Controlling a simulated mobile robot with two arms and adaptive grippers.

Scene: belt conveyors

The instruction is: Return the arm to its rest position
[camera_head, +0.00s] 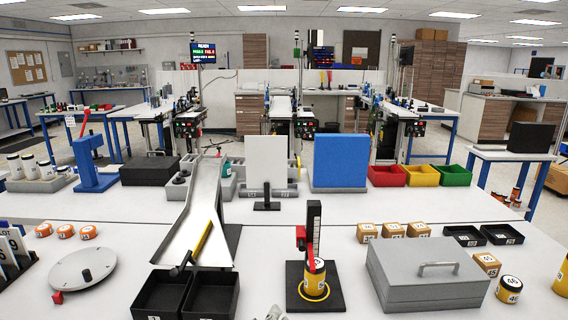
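Neither of my arms can be made out for certain in the head view. A small grey metallic part (272,313) shows at the bottom edge, cut off by the frame; I cannot tell whether it belongs to a gripper. Just right of it, a yellow cylinder (314,282) with a white, numbered label stands upright on the black base of a stand (313,228) with a red lever. No gripper is seen touching the cylinder.
A grey lidded box (426,272) stands right, near small numbered boxes (487,264). A round grey plate (84,270) lies left. Some white table is clear between them.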

